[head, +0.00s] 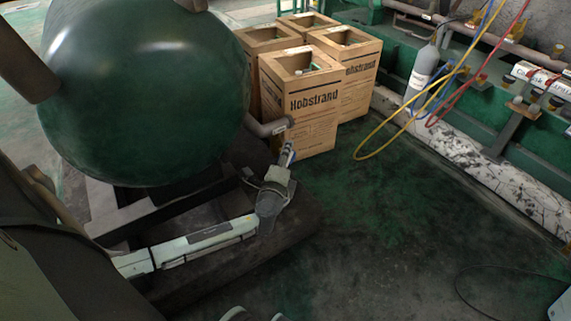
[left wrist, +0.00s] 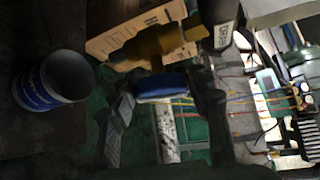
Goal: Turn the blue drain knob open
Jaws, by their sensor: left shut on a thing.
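The blue drain knob (left wrist: 163,86) shows in the left wrist view, between the dark fingers of my left gripper (left wrist: 160,97). The gripper is shut on it. A dark cylinder with a white DRAIN label (left wrist: 222,37) is just beyond the knob. In the head view my left gripper (head: 287,155) is at the end of a short grey pipe (head: 268,128) beside the large green tank (head: 150,90). The knob is hard to make out there, and its turn angle cannot be told. My right gripper is not clearly in view.
Several wooden Hobstrand crates (head: 312,105) stand just behind the pipe. A blue can (left wrist: 48,82) shows in the left wrist view. A grey cylinder (head: 421,75) and yellow, red and blue hoses are at the back right. The floor to the right is mostly clear.

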